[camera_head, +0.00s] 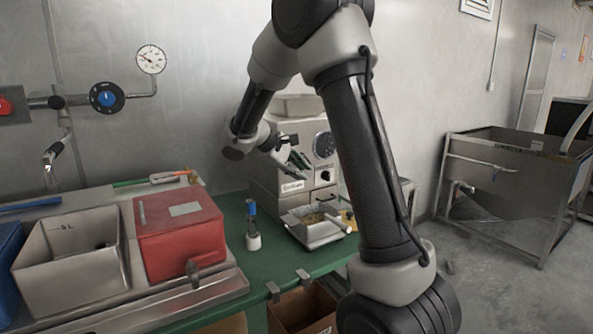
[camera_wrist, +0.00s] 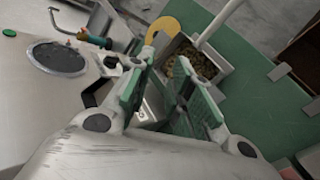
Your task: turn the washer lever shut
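My gripper (camera_head: 297,162) is in front of the grinder (camera_head: 270,185), above its tray, in the head view. In the wrist view my gripper (camera_wrist: 163,72) has its two green-padded fingers apart, with nothing between them. No lever is clearly marked as the washer's. A steel tank (camera_head: 510,165) stands on the floor at the right, with a pipe and a small valve (camera_head: 465,187) on its near side; it is far from my gripper. The valve is too small to tell its lever's position. A tap-like lever (camera_head: 52,155) hangs from the wall pipe at the left.
The green bench (camera_head: 262,272) carries the grinder, a tray of beans (camera_head: 313,219), also in the wrist view (camera_wrist: 200,58), a blue-topped brush or bottle (camera_head: 252,225), and a red box (camera_head: 180,238) beside a steel basin (camera_head: 70,262).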

